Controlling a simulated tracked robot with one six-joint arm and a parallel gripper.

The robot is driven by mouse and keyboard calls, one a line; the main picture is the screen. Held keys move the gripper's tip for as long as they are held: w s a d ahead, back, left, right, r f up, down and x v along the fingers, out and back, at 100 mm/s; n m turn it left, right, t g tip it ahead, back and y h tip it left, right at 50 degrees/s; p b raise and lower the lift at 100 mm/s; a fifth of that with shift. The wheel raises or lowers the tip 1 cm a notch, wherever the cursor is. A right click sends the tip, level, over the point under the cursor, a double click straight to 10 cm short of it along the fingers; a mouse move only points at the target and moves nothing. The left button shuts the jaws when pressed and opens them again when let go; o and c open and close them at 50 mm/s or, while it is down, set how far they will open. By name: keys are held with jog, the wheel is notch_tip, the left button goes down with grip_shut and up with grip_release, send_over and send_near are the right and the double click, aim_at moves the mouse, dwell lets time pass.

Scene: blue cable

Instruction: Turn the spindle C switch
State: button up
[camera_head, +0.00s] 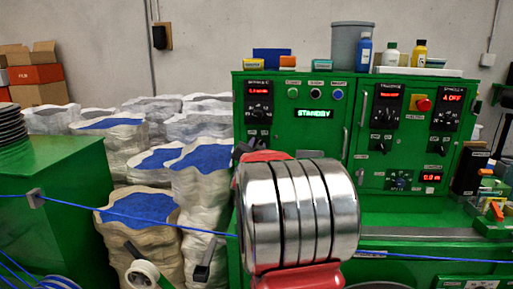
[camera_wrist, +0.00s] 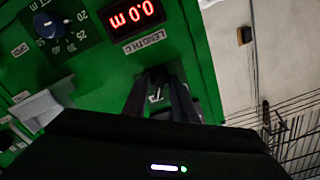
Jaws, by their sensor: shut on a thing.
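In the wrist view, my gripper (camera_wrist: 160,98) reaches the green panel just below the "LENGTH C" label. Its dark fingers are closed around a small dark switch with a white mark (camera_wrist: 155,96), whose body is mostly hidden between them. I take this as the spindle C switch; its own label cannot be read. In the head view, the dark end of my gripper (camera_head: 243,149) shows at the left edge of the green control cabinet (camera_head: 307,92), partly behind my red and silver arm. The switch is hidden there.
A red display reading 0.0 m (camera_wrist: 136,14) and a numbered dial (camera_wrist: 46,26) sit near the gripper. A blue cable (camera_head: 170,219) runs across the front. Bottles (camera_head: 391,54) stand on the cabinet.

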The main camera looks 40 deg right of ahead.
jog(key=shift+s+d+r, duration=0.1)
jog(key=shift+d, duration=0.05)
jog(key=o, duration=0.6)
jog(key=shift+o, duration=0.2)
jog(key=v, duration=1.3)
jog(key=shift+a, duration=0.4)
jog(key=shift+s, duration=0.1)
